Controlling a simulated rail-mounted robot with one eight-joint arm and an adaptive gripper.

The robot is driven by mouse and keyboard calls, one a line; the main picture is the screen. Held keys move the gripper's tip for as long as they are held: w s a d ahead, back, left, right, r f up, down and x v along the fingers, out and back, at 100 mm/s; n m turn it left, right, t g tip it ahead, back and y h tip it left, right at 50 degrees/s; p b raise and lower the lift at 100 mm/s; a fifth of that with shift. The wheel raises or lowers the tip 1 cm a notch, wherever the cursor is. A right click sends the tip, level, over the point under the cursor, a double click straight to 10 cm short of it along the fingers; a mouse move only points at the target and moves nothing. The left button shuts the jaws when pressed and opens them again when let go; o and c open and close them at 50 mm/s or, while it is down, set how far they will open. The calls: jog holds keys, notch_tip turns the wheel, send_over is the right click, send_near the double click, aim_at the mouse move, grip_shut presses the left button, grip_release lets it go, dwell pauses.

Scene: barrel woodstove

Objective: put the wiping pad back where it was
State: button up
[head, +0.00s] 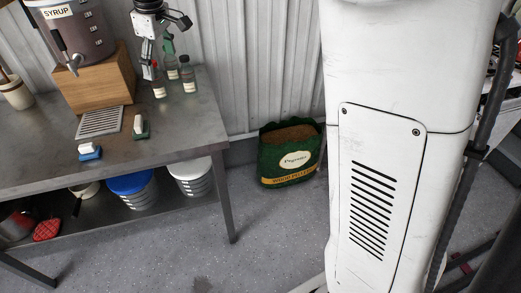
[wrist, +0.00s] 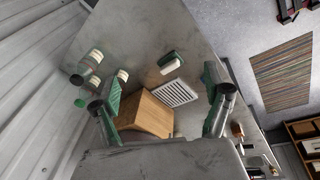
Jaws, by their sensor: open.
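Two wiping pads with white grips lie on the metal bench (head: 190,125): a green-based one (head: 140,128) right of the slotted drip tray, and a blue-based one (head: 89,150) nearer the front. The green-based pad also shows in the wrist view (wrist: 171,62), beyond the drip tray; I cannot make out the blue one there. My gripper (wrist: 161,82) is open and empty, its green-padded fingers wide apart above the bench. In the head view my arm's end shows at the top, above the bench's back edge, near the small bottles. No pad is between the fingers.
The syrup dispenser (head: 80,35) stands on a wooden block (head: 105,83) behind the drip tray (head: 100,121). Small labelled bottles (head: 188,75) stand near the wall. A pellet bag (head: 288,155) sits on the floor. The bench's front right is clear.

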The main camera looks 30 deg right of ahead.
jog(key=s+d+r+m+t, duration=0.1)
jog(key=s+d, duration=0.2)
jog(key=s, duration=0.2)
jog(key=s+d+r+m, duration=0.1)
jog(key=s+d+m, duration=0.1)
jog(key=s, duration=0.4)
jog(key=s+d+f+m+t, duration=0.1)
jog(key=s+d+f+m, duration=0.1)
jog(key=s, duration=0.5)
jog(key=s+d+f+m+t, duration=0.1)
jog(key=s+d+f+m, duration=0.1)
jog(key=s+f, duration=0.3)
jog(key=s+d+f+m+t, duration=0.1)
jog(key=s+d+f+m, duration=0.1)
jog(key=s, duration=0.9)
jog(key=shift+s+d+f+m, duration=0.15)
jog(key=shift+d+f+m, duration=0.35)
jog(key=shift+f, duration=0.45)
jog(key=shift+d, duration=0.1)
jog(key=shift+f+b, duration=0.9)
